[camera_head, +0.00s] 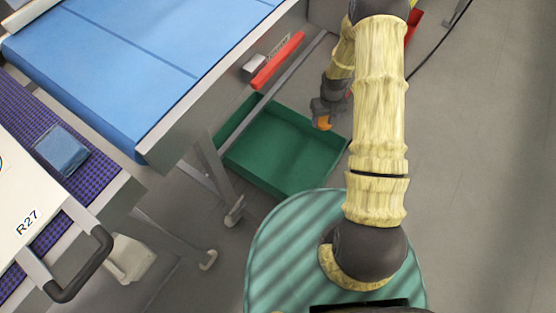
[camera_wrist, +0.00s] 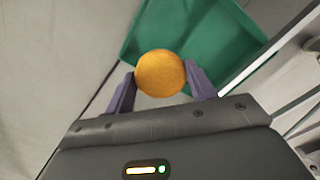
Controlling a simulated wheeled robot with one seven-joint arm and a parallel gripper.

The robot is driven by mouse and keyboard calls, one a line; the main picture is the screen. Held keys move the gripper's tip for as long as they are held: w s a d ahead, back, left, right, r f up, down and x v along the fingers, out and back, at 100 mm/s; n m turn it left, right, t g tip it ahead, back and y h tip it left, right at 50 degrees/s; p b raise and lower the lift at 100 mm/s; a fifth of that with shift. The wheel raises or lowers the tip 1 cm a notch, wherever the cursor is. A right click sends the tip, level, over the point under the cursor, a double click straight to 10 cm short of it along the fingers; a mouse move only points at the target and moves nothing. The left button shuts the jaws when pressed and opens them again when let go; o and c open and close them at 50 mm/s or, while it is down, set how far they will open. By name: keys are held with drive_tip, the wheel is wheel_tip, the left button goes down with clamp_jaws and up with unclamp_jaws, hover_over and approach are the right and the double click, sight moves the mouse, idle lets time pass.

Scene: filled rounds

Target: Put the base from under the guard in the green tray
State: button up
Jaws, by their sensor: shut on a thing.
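My gripper (camera_wrist: 160,82) is shut on an orange round base (camera_wrist: 160,73), held between its two dark fingers in the wrist view. In the wrist view the tray (camera_wrist: 215,45) lies beyond and below the base. I cannot tell the height of the base above the tray. I cannot make out the guard in either view.
A table with a blue top (camera_head: 120,50) stands at the left of the tray, its legs close to the tray's left side. A red-orange bar (camera_head: 278,60) lies along its side. A cart marked R27 (camera_head: 50,220) stands at the lower left.

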drive_tip(key=w+a+f+n+b, duration=0.1)
drive_tip(key=f+b, duration=1.4)
drive_tip(key=f, duration=0.2)
drive_tip(key=w+a+f+b, duration=0.1)
drive_tip(key=a+f+b, duration=0.1)
drive_tip(key=f+b, duration=1.3)
wheel_tip(320, 180, down, 3)
drive_tip(key=shift+w+a+n+b, duration=0.3)
drive_tip(key=shift+w+n+b, duration=0.1)
drive_tip(key=b, duration=0.4)
hover_over(303, 169)
wheel_tip(303, 169, down, 6)
drive_tip(key=shift+f, duration=0.1)
drive_tip(key=shift+w+f+b, duration=0.1)
drive_tip(key=shift+f+b, duration=1.25)
drive_tip(key=shift+f, duration=0.5)
drive_tip(key=shift+f, duration=0.1)
drive_tip(key=o, duration=0.5)
drive_tip(key=shift+o, duration=1)
